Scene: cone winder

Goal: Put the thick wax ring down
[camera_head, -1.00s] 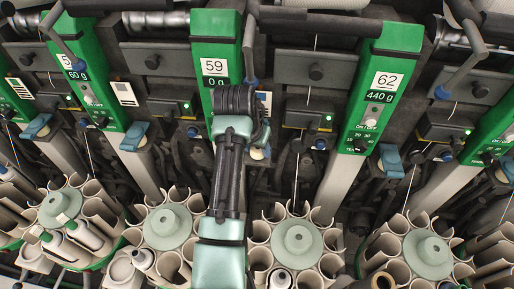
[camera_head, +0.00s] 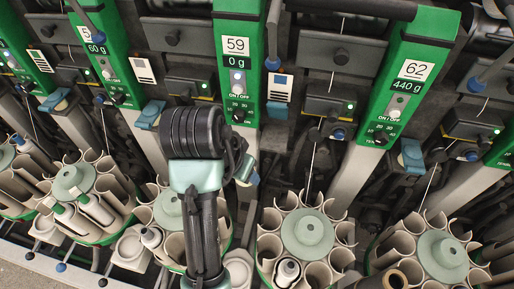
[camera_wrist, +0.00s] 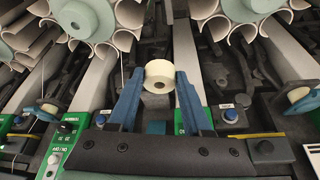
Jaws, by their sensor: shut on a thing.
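The thick wax ring (camera_wrist: 153,70) is a short cream cylinder with a hole in its end. In the wrist view it sits between the tips of the two blue fingers of my gripper (camera_wrist: 160,78), which are shut on it. It is held in front of dark machine parts; I cannot tell whether it touches anything else. In the head view my arm hides most of my gripper, and the ring is not clear there.
Green panels marked 59 (camera_head: 236,46) and 62 (camera_head: 415,69) stand along the winder. Round magazines (camera_head: 307,231) with open tubes fill the front. Blue holders with smaller cream rings (camera_wrist: 48,108) (camera_wrist: 298,95) sit at both sides in the wrist view.

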